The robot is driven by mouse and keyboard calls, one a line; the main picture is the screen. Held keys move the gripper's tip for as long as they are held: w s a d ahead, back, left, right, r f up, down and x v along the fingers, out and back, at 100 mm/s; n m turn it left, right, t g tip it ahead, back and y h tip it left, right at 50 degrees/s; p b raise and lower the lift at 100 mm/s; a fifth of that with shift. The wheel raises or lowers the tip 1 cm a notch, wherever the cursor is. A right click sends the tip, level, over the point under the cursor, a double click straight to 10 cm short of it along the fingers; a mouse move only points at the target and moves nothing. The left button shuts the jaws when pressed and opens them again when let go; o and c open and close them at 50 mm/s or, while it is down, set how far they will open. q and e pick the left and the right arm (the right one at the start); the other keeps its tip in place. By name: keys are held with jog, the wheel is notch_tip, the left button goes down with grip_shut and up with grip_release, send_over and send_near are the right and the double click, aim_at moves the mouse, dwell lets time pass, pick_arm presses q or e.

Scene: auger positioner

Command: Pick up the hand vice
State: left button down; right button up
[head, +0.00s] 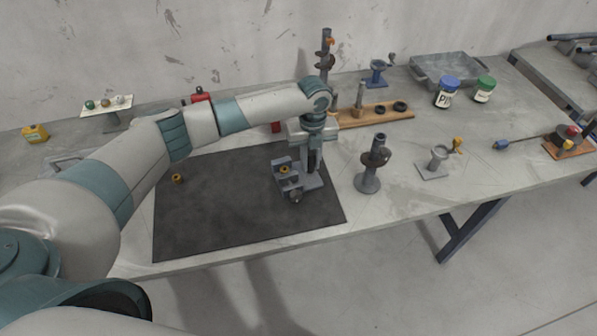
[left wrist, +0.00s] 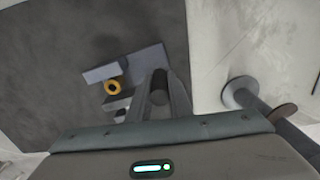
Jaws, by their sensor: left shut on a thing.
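The hand vice (head: 284,181) is a small grey block-shaped vice on the right part of the dark mat. A yellow ring-like piece (head: 284,170) sits in or on it. My left gripper (head: 313,172) points down at the vice's right side and is shut on it. In the left wrist view the vice (left wrist: 125,63) lies just beyond the fingers (left wrist: 160,92), with the yellow ring (left wrist: 112,87) beside them. The fingers hide part of the vice, and I cannot tell whether it touches the mat. My right gripper is not in view.
The dark mat (head: 215,215) is mostly clear, with a small yellow ring (head: 177,178) at its left. A dark grey stand (head: 369,180) stands close right of the gripper. Behind are a wooden rack (head: 385,115) and a grey tray (head: 445,70). A grey fixture (head: 437,163) stands farther right.

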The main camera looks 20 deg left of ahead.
pick_arm(q)
jog(key=shift+r, duration=0.1)
jog(key=shift+w+r+b, duration=0.1)
jog(key=shift+r+b, duration=0.35)
jog(key=shift+r, duration=0.4)
notch_tip(320, 180, up, 7)
jog(key=shift+f+b, duration=0.1)
jog(key=shift+b, duration=1.15)
jog(key=shift+r, duration=0.75)
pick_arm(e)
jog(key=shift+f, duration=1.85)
pick_arm(q)
jog(key=shift+f+b, duration=1.4)
jog(key=shift+f, duration=3.65)
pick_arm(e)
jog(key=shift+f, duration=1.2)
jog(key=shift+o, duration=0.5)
